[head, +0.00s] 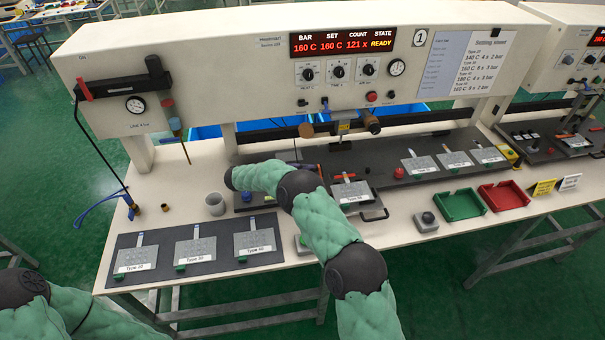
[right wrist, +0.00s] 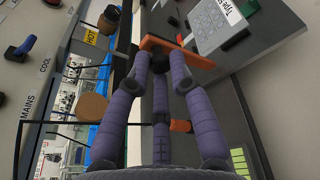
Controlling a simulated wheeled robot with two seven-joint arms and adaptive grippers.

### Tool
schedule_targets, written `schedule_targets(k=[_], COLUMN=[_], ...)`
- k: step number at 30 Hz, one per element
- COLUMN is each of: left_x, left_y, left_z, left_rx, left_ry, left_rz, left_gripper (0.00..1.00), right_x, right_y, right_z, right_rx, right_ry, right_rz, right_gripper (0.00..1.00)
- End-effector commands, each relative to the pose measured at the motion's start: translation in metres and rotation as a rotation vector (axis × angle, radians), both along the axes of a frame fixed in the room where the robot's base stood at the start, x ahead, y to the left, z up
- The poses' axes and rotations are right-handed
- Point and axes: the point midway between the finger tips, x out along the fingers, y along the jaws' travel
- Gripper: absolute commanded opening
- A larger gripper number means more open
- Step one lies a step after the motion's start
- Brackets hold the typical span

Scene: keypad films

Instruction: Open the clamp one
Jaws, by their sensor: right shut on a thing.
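The clamp shows as an orange bar (right wrist: 193,57) beside a grey film plate (right wrist: 212,28) in the right wrist view. In the head view its red-orange handle (head: 345,176) is above the plate (head: 351,192) at the station's middle. My right gripper (right wrist: 162,62) is shut on the orange bar, its purple fingers meeting around one end. In the head view my right gripper (head: 312,168) is mostly hidden behind my green forearm. Of my left arm only a green part shows at the bottom left; its gripper is out of view.
A dark mat (head: 128,277) with several typed plates lies at front left. A grey cup (head: 215,203) stands near my right arm. Green (head: 460,205) and red (head: 503,197) trays lie at the right. The press head (head: 344,127) hangs behind the clamp.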

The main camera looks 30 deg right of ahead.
Motion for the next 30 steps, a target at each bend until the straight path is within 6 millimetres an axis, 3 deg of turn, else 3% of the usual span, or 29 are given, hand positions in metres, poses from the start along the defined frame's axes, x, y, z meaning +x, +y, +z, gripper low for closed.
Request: schedule_targets(k=[1,2,4,17,30], left_x=[0.0,0.0,0.0,0.0,0.0], left_y=[0.0,0.0,0.0,0.0,0.0], left_z=[0.001,0.001,0.001,0.001,0.001], left_rx=[0.0,0.0,0.0,0.0,0.0], left_ry=[0.0,0.0,0.0,0.0,0.0], left_rz=[0.0,-0.001,-0.001,0.0,0.0], left_gripper=[0.0,0.0,0.0,0.0,0.0], right_x=[0.0,0.0,0.0,0.001,0.011], right_y=[0.001,0.001,0.001,0.006,0.083], right_z=[0.001,0.001,0.001,0.002,0.016], right_rx=[0.0,0.0,0.0,0.002,0.001], right_ry=[-0.001,-0.001,0.0,0.0,-0.001], right_rz=[0.001,0.001,0.001,0.001,0.004], right_gripper=[0.0,0.28,0.47,0.47,0.47])
